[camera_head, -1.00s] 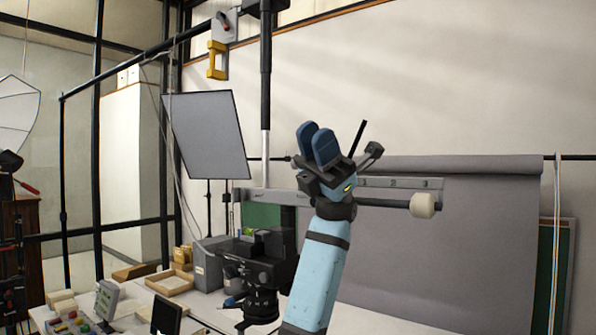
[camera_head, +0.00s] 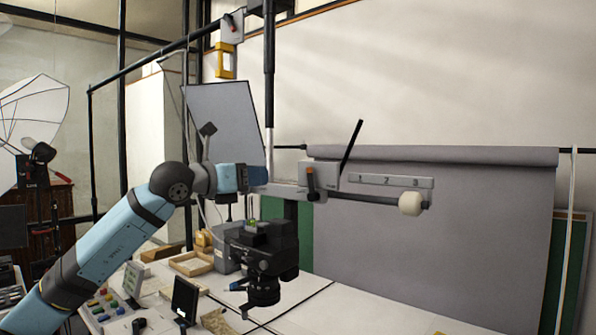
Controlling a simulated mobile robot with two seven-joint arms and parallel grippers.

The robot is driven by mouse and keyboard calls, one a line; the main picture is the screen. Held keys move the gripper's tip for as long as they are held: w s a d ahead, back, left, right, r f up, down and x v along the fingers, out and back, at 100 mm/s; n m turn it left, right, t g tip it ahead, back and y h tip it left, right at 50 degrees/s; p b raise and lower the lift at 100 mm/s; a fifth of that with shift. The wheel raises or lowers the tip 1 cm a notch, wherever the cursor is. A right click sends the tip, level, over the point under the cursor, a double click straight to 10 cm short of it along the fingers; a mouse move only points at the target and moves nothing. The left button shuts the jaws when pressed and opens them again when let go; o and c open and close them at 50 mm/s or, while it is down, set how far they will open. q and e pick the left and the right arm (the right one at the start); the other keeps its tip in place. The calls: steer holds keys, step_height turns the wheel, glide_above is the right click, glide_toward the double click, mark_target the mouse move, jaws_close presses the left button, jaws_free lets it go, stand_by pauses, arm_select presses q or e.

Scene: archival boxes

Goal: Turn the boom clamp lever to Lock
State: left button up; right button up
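The boom (camera_head: 372,200) is a horizontal rail with a white knob (camera_head: 411,203) at its right end and a plate marked 1, 2, 3 (camera_head: 390,180) above it. A grey clamp block (camera_head: 326,176) sits at its left part. A short dark lever with an orange end (camera_head: 311,182) hangs on the block's front. A long black rod (camera_head: 351,146) slants up from behind the block. My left gripper (camera_head: 262,178) points right, left of the block and apart from the orange-ended lever. Its fingers show side-on, so their gap is hidden. No Lock mark is readable. My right gripper is not in view.
A black camera (camera_head: 263,258) hangs below the boom over a white table (camera_head: 345,310). A vertical column (camera_head: 269,80) stands behind my gripper. A grey panel (camera_head: 222,120) is at the back left. The space in front of the orange-ended lever looks clear.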

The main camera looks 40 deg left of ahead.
mark_target(307, 173)
arm_select(q)
steer(key=p+x, duration=0.5)
steer(key=x, duration=0.7)
steer(key=shift+w+p, duration=0.3)
steer(key=shift+w, duration=0.45)
steer(key=shift+w+d+f, duration=0.1)
steer(key=shift+w, duration=0.1)
jaws_close()
